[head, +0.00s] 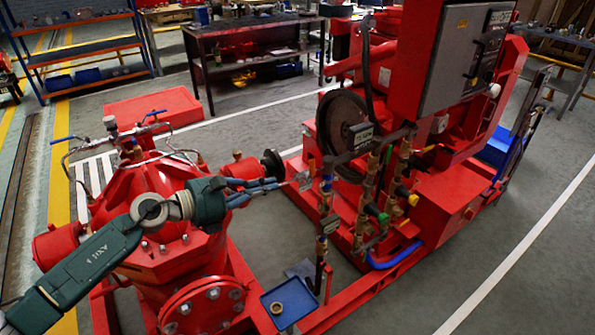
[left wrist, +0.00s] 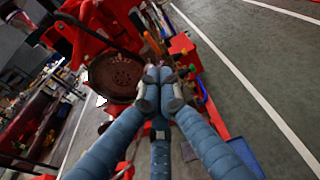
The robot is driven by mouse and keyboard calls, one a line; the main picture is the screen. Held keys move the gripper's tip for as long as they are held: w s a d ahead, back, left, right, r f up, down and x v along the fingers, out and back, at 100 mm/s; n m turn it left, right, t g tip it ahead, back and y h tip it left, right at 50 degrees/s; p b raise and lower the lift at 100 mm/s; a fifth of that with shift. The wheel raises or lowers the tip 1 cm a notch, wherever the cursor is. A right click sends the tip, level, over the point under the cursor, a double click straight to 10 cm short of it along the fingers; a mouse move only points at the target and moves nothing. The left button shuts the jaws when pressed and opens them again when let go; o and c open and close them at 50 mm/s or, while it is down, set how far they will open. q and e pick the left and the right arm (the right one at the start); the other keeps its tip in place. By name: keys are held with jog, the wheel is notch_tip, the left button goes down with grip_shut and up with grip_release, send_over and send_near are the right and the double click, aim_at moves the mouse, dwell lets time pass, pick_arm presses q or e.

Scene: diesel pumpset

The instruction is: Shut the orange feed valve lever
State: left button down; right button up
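A pipe stand with several valves (head: 326,205) rises at the near side of the red pumpset. A small tan-orange piece (head: 303,180) sits on its left side, probably the feed valve lever, but it is too small to tell its position. My left gripper (head: 282,184) reaches in from the left, its tips just left of that piece; I cannot tell whether they touch it. In the left wrist view its blue fingers (left wrist: 161,75) converge with the tips together, and nothing shows held. My right gripper is out of view.
A red pump casing (head: 165,215) stands under my left arm. A black flywheel (head: 342,122) and grey control cabinet (head: 465,55) are behind the valves. Yellow and green handles (head: 375,212) stand to the right. A blue tray (head: 288,302) is below. Open floor lies right.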

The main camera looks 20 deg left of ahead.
aim_at(310, 169)
pick_arm(q)
jog(key=p+x, duration=0.1)
jog(key=x, duration=0.2)
jog(key=p+x, duration=0.1)
jog(key=x, duration=0.2)
jog(key=r+x, duration=0.1)
jog(key=x, duration=0.2)
jog(key=shift+w+d+p, duration=0.25)
jog(key=shift+w+p, duration=0.1)
jog(key=shift+p, duration=0.05)
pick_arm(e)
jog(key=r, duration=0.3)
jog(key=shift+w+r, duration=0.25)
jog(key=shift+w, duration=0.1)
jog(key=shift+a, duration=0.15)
pick_arm(q)
jog(key=shift+w+d+r, duration=0.2)
jog(key=shift+w+d, duration=0.15)
jog(key=shift+w, duration=0.15)
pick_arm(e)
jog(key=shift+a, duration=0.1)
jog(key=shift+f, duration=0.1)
